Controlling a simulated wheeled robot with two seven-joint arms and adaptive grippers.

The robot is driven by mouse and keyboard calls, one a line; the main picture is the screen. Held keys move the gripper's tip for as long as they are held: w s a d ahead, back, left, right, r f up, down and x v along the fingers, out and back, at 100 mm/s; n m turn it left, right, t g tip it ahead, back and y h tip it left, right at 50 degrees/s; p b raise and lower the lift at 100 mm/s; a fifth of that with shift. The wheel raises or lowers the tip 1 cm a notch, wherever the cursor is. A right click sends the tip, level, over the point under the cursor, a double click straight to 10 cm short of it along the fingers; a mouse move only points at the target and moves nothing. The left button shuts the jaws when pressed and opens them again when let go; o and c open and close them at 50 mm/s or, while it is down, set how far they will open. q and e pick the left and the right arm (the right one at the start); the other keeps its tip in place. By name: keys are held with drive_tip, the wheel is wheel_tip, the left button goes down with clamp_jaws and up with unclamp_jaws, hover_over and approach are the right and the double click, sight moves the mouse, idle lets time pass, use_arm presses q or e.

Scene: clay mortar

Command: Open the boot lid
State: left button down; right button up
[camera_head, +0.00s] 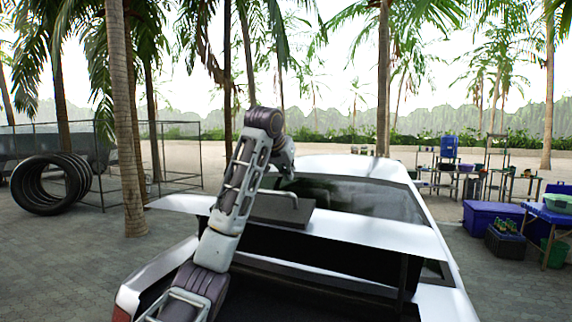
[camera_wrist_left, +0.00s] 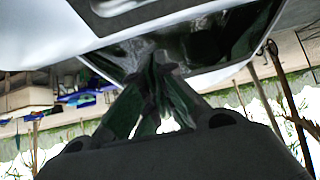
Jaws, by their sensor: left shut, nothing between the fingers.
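The white car (camera_head: 455,300) stands in front of me with its rear towards me. Its boot lid (camera_head: 375,230) is a white panel standing raised, with the dark boot opening below it. My left arm reaches up across the lid from below. My left gripper (camera_head: 287,172) is beyond the lid near the rear window (camera_head: 345,197), partly hidden by the arm. In the left wrist view, my left gripper (camera_wrist_left: 158,72) is shut and empty, its fingertips in front of a dark glassy part of the car. I cannot tell whether it touches the car. My right gripper is not in view.
A palm trunk (camera_head: 130,130) and black tyres (camera_head: 50,183) stand at the left, by a wire fence. At the right are a blue chest (camera_head: 488,216), a crate of bottles (camera_head: 504,240) and a blue table (camera_head: 548,212). Paving beside the car is clear.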

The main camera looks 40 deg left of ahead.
use_arm(q)
drive_tip(key=shift+x, duration=0.85)
drive_tip(key=shift+s+d+f+p, duration=0.15)
drive_tip(key=shift+s+f, duration=0.15)
drive_tip(key=shift+s, duration=0.25)
drive_tip(key=shift+s+d+f+p, duration=0.15)
drive_tip(key=shift+s+f, duration=0.15)
drive_tip(key=shift+s, duration=0.3)
drive_tip(key=shift+s+d+f+p, duration=0.15)
drive_tip(key=shift+s+f, duration=0.2)
drive_tip(key=shift+s, duration=0.2)
drive_tip(key=shift+f, duration=0.1)
